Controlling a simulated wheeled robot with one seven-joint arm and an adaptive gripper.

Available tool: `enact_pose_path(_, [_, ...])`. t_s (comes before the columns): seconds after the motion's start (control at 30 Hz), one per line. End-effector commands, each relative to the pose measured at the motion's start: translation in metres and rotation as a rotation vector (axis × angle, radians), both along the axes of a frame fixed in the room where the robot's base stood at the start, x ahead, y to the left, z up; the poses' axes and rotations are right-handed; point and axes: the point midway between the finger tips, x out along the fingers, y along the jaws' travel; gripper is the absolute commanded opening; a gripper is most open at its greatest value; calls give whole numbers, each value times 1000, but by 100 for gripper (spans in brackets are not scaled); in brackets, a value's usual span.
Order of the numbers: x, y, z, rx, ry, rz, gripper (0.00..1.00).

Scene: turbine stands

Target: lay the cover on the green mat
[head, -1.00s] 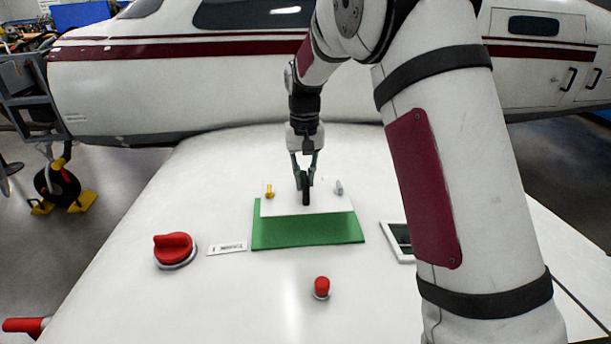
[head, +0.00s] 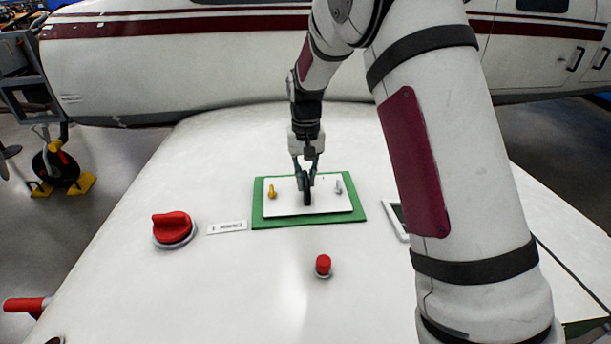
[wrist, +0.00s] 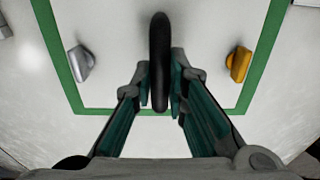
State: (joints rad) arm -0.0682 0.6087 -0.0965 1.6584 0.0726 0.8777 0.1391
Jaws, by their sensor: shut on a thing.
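The cover is a white plate (head: 290,207) with a black upright handle (head: 307,190), a yellow latch (head: 272,191) at its left and a grey latch (head: 339,187) at its right. The green mat (head: 262,223) shows as a border around the plate in the head view. My gripper (head: 307,176) is shut on the cover's handle. In the wrist view the fingers stand on both sides of the handle (wrist: 159,60), and the green mat (wrist: 60,62) frames the plate. Whether the plate touches the mat is hard to tell.
A red knob (head: 172,228) and a white label (head: 227,228) lie left of the mat. A small red button (head: 323,264) stands in front. A white aircraft body (head: 180,70) stands behind.

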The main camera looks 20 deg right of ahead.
Motion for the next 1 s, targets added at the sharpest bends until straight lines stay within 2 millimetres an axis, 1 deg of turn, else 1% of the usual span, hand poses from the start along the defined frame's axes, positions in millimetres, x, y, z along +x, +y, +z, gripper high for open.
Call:
enact_pose_path(0.17, [0,0,0,0,-1,0,0])
enact_pose_path(0.57, [0,0,-7,0,0,0,0])
enact_pose_path(0.6, [0,0,-6,0,0,0,21])
enact_pose_path(0.67, [0,0,-6,0,0,0,34])
enact_pose_path(0.7, [0,0,-6,0,0,0,37])
enact_pose_path(0.9, [0,0,-6,0,0,0,37])
enact_pose_path(0.93, [0,0,-7,0,1,0,44])
enact_pose_path(1.0, [0,0,-7,0,1,0,44])
